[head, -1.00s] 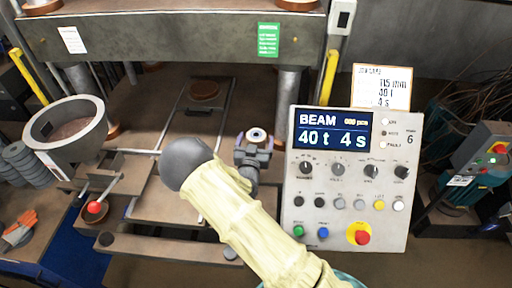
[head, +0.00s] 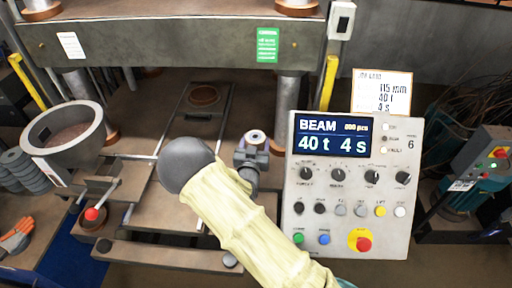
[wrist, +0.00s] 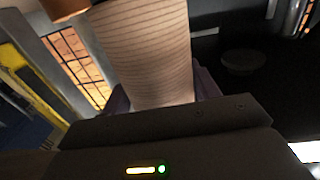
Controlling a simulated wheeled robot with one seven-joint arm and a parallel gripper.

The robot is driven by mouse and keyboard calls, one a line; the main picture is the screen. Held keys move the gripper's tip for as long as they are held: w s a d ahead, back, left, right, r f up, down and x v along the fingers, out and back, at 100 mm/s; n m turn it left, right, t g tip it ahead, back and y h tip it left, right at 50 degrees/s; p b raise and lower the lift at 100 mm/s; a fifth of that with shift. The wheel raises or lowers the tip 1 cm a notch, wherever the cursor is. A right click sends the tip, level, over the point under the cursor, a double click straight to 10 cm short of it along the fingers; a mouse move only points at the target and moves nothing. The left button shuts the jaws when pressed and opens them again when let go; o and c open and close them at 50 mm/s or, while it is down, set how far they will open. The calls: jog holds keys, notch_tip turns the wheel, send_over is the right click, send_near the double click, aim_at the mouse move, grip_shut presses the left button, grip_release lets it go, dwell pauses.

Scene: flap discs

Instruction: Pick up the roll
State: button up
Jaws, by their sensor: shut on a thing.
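The roll (head: 255,136) shows in the head view as a small pale ring-shaped end with a dark centre, on top of my gripper (head: 251,150). In the wrist view the roll (wrist: 147,50) is a large pale cylinder with fine lines across it, standing out from between the jaws. My gripper (wrist: 160,105) is shut on the roll. In the head view the gripper is above the press bed, just left of the control panel. The roll's lower part is hidden by the jaws.
A control panel (head: 350,240) stands close to the right of my gripper. The press beam (head: 160,45) spans the back, with a column (head: 290,100) behind the gripper. A large grey ring-shaped container (head: 88,112) and a red-knobbed lever (head: 92,214) are at left.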

notch_tip(320, 180, up, 8)
jog(key=b, duration=0.3)
jog(key=shift+r, duration=0.25)
dwell(0.4)
